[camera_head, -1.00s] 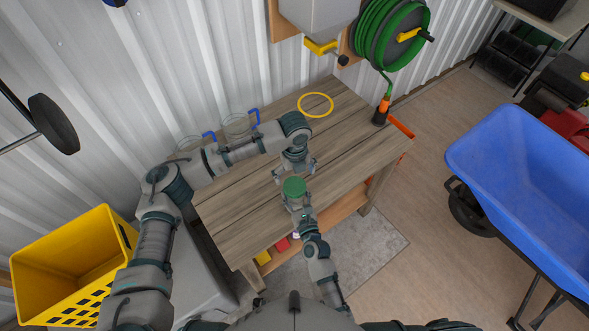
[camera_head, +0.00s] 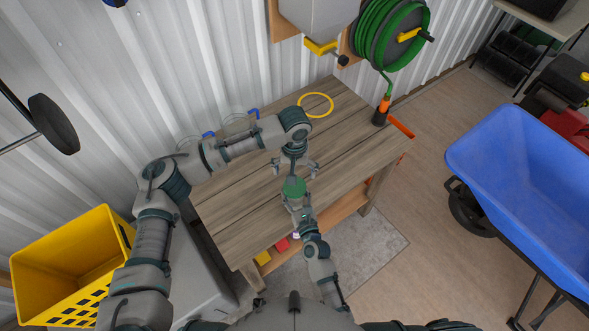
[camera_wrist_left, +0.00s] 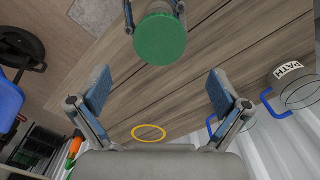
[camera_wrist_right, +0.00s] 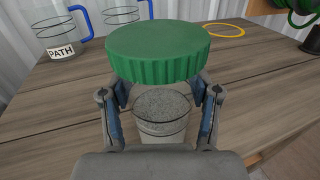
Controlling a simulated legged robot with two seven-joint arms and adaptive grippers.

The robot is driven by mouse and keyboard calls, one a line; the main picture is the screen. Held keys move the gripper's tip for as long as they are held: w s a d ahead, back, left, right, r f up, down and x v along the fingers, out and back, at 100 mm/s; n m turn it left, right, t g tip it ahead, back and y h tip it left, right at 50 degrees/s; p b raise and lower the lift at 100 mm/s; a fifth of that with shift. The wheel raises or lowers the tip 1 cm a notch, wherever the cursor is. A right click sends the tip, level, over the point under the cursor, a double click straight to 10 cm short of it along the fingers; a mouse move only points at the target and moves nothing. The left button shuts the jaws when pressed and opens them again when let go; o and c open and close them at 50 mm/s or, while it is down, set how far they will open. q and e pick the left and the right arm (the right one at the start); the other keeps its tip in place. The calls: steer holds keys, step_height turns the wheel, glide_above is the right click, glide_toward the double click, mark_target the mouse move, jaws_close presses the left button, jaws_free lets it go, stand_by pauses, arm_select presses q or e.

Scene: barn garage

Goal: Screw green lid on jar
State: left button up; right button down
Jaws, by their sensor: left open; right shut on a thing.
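The green lid (camera_head: 294,187) sits over the top of the jar in the middle of the table's near side. In the right wrist view the lid (camera_wrist_right: 158,48) covers the mouth of the clear jar (camera_wrist_right: 162,112), which has grey speckled contents. I cannot tell how tightly it sits. My right gripper (camera_wrist_right: 161,95) is shut on the jar, one finger on each side below the lid. My left gripper (camera_head: 296,171) is open and empty just beyond the lid. In the left wrist view its spread fingers (camera_wrist_left: 158,91) are apart from the lid (camera_wrist_left: 160,38).
The wooden table (camera_head: 250,215) has bare room around the jar. A yellow ring (camera_head: 315,105) lies toward the back. A clear mug labelled PATH (camera_wrist_right: 62,42) and another blue-handled mug (camera_wrist_right: 125,14) stand at the back, partly behind my left arm. A blue wheelbarrow (camera_head: 520,160) stands right.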

mark_target(295, 198)
arm_select(q)
steer(key=n, duration=0.4)
steer(key=shift+r+n, duration=0.1)
steer(key=shift+n, duration=0.2)
steer(key=n, duration=0.4)
steer(key=shift+r, duration=0.15)
steer(key=shift+f, duration=4.05)
